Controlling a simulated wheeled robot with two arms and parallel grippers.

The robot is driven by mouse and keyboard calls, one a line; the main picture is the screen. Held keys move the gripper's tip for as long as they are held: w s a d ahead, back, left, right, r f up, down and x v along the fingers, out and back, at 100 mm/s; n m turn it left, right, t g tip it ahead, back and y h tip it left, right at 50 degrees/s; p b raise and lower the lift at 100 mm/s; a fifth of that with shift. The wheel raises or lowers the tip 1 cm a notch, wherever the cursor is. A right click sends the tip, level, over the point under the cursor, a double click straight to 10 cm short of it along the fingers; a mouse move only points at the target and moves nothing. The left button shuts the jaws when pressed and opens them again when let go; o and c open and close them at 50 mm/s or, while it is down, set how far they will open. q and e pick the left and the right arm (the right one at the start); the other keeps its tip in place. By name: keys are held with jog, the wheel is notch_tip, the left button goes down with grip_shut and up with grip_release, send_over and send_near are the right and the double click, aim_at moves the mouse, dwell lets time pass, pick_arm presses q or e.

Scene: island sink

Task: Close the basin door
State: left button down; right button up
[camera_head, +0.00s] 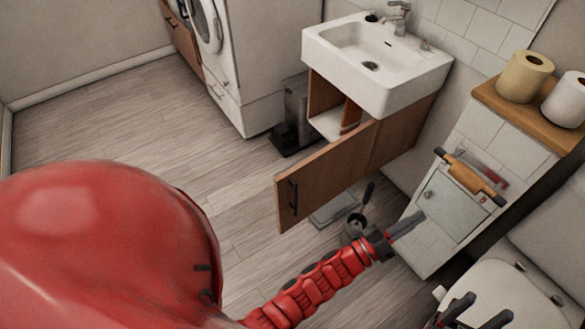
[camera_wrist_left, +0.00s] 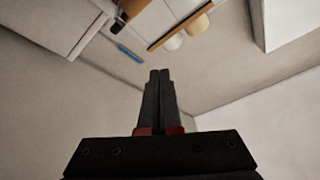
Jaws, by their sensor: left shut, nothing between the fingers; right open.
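The basin door (camera_head: 330,172) is a brown wooden panel with a dark handle (camera_head: 293,198) near its free edge. It stands open, swung out from the cabinet below the white sink (camera_head: 365,70), and part of the cabinet inside shows. My left gripper (camera_head: 411,222) is shut and empty, to the right of the door and apart from it in the head view. Its closed fingers (camera_wrist_left: 159,78) also show in the left wrist view, where I cannot make out the door. My right gripper (camera_head: 478,312) is open and empty at the bottom edge, partly cut off.
A tiled ledge with a wooden top (camera_head: 530,112) bears toilet rolls (camera_head: 524,76) at the right. A white toilet (camera_head: 505,290) stands below it. A dark bin (camera_head: 297,115) and a white washing machine (camera_head: 205,25) stand left of the sink. The floor at left is clear.

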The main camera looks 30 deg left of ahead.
pick_arm(q)
jog(key=w+f+g+y+b, duration=0.2)
jog(key=w+f+y, duration=0.1)
jog(key=f, duration=0.4)
jog(key=w+f+g+y+b, duration=0.1)
jog(key=w+f+y+b, duration=0.15)
jog(key=f, duration=0.55)
jog(key=n+g+y+b, duration=1)
jog(key=g+y+b, duration=0.15)
jog(key=y, duration=1.15)
send_near(282, 188)
jog(key=shift+t, duration=0.45)
jog(key=x, duration=0.6)
jog(key=shift+s+a+f+b, duration=0.1)
jog(key=shift+a+f+b, duration=0.1)
jog(key=shift+a+b, duration=0.2)
